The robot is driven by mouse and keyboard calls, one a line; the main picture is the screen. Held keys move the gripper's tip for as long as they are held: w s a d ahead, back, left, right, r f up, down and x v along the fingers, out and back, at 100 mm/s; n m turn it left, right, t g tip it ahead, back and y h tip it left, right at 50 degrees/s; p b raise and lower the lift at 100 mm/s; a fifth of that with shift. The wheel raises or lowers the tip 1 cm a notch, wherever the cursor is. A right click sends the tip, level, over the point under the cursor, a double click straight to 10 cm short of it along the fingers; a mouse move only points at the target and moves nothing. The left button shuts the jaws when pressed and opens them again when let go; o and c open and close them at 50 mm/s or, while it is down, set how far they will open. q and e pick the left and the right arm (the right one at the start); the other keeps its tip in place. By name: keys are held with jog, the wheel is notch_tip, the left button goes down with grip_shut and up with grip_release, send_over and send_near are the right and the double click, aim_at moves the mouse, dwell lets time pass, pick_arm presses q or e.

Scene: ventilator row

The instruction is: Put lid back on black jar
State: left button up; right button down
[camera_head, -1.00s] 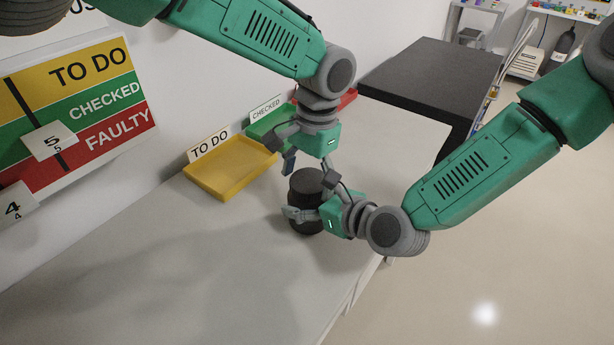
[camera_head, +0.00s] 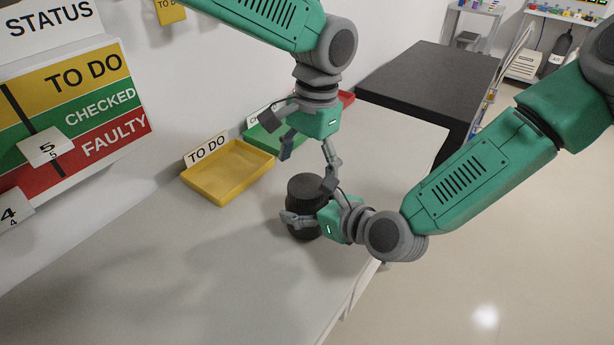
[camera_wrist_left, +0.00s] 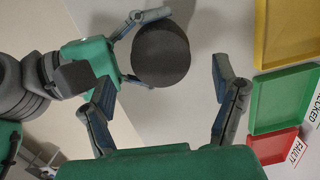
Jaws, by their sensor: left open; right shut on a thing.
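The black jar (camera_head: 305,188) stands upright on the table. Its top is a dark, flat round disc that looks like the lid seated on it, but black on black hides any seam. The jar also shows in the left wrist view (camera_wrist_left: 161,55). My right gripper (camera_head: 307,212) is shut around the side of the jar; one finger shows in front and the jar hides part of the grip. My left gripper (camera_head: 309,166) is open and empty above the jar, fingers pointing down. In the left wrist view its fingers (camera_wrist_left: 163,78) are spread wide, apart from the jar top.
A yellow TO DO tray (camera_head: 228,172), a green tray (camera_head: 268,138) and a red tray (camera_wrist_left: 274,147) line the wall. A status board (camera_head: 75,110) hangs at the left. A dark table (camera_head: 430,85) stands behind. The near tabletop (camera_head: 180,270) is clear.

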aim_at(308, 185)
pick_arm(q)
jog(key=shift+o, duration=0.3)
jog(key=shift+s+r, duration=0.1)
jog(key=n, duration=0.2)
jog(key=r+n, duration=0.1)
jog(key=n, duration=0.2)
jog(key=shift+n, duration=0.3)
jog(key=n, duration=0.4)
jog(key=shift+r+n+h, duration=0.3)
jog(key=shift+h, duration=0.1)
jog(key=n, duration=0.4)
jog(key=shift+r+t, duration=0.3)
jog(key=n, duration=0.4)
jog(key=shift+r+n, duration=0.4)
jog(key=shift+f, duration=0.1)
jog(key=shift+f, duration=3.95)
